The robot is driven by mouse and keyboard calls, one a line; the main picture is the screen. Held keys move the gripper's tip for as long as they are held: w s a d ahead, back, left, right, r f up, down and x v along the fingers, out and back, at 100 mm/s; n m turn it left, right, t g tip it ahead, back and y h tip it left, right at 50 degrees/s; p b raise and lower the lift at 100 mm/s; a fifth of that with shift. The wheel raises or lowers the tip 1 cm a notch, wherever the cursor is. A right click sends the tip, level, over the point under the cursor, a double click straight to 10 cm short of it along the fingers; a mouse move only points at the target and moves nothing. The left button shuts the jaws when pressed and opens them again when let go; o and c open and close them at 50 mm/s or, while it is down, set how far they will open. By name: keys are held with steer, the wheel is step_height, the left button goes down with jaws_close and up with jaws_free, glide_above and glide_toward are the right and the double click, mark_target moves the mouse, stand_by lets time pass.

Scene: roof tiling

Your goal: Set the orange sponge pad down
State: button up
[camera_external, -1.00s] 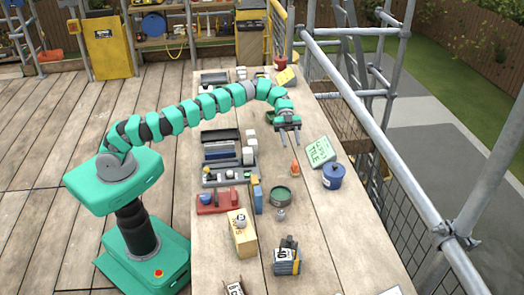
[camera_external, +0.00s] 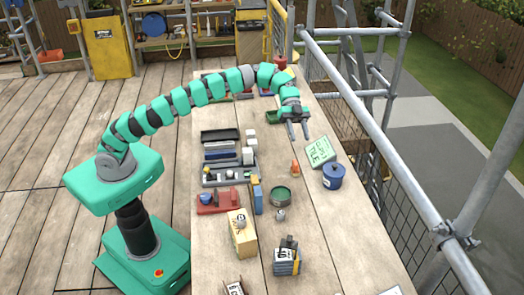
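My gripper (camera_external: 298,138) hangs above the long wooden bench with its two dark fingers pointing down and apart. I see nothing between the fingers. A small orange object (camera_external: 295,168) stands on the bench a little below my gripper in the picture. It is too small to tell whether it is the sponge pad, and no other clear orange pad shows on the bench.
A green lettered sign (camera_external: 319,151) and a blue lidded pot (camera_external: 333,177) are to the right. A green round dish (camera_external: 280,196) sits nearer the camera. A grey organiser (camera_external: 228,175) and a red tray (camera_external: 217,201) stand left. The bench's near right is mostly clear.

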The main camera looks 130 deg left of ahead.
steer(key=w+d+r+n+y, duration=0.2)
steer(key=d+r+n+y, duration=0.2)
steer(key=d+r, duration=1.95)
steer(key=s+d+r+n+t+y, duration=0.2)
steer(key=s+d+r+t+y, duration=0.2)
steer(key=s+d+r, duration=1.3)
steer(key=s+r+t, duration=0.1)
steer(key=s+t, duration=0.1)
steer(key=s, duration=0.1)
steer(key=shift+d+r, duration=0.15)
steer(key=shift+r, duration=0.05)
steer(key=shift+s, duration=0.1)
